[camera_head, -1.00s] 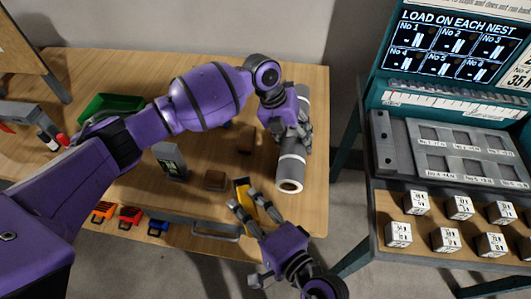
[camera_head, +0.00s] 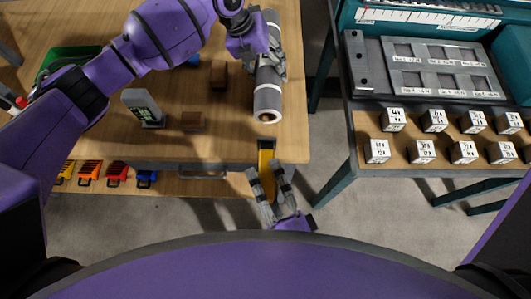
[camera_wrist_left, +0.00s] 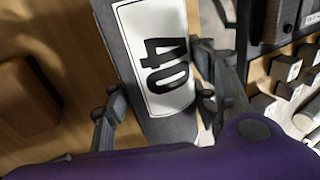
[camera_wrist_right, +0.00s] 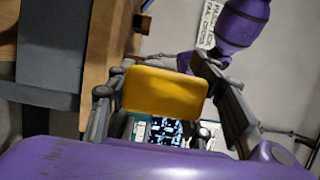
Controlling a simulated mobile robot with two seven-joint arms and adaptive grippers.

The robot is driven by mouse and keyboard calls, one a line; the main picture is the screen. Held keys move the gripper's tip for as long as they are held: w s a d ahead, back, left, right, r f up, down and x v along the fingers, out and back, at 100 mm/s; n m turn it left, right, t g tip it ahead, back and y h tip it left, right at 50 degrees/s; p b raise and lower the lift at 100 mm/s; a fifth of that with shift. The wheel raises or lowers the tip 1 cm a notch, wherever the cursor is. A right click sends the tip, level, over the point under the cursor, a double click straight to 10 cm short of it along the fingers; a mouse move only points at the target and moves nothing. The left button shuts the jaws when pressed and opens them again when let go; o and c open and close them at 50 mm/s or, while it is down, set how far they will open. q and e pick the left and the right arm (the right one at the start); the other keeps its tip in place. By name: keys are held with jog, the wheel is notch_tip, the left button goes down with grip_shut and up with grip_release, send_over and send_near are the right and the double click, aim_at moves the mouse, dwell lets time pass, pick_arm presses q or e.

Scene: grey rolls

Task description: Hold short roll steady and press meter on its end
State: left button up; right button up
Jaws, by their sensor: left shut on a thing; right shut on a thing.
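The short roll (camera_head: 268,98) is a grey cylinder with white bands, lying near the right edge of the wooden table with its hollow white end towards me. My left gripper (camera_head: 270,65) is shut around its middle. In the left wrist view the roll (camera_wrist_left: 160,125) has a white label reading 40 between the fingers. The yellow meter (camera_head: 266,163) is held in my right gripper (camera_head: 270,183), just off the table's front edge. It is in line with the roll's near end, with a small gap between them. The right wrist view shows the meter's yellow body (camera_wrist_right: 165,90) between the fingers.
A green tray (camera_head: 68,60) is farther left. A teal bench with several white cubes (camera_head: 422,151) stands right, across a gap.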

aim_at(267, 151)
jog(key=shift+s, duration=0.1)
jog(key=shift+w, duration=2.95)
jog(key=shift+w, duration=0.65)
jog(key=shift+w, duration=0.1)
pick_arm(q)
jog(key=shift+s, duration=0.1)
pick_arm(e)
jog(key=shift+d, duration=0.1)
jog(key=shift+s, duration=3.55)
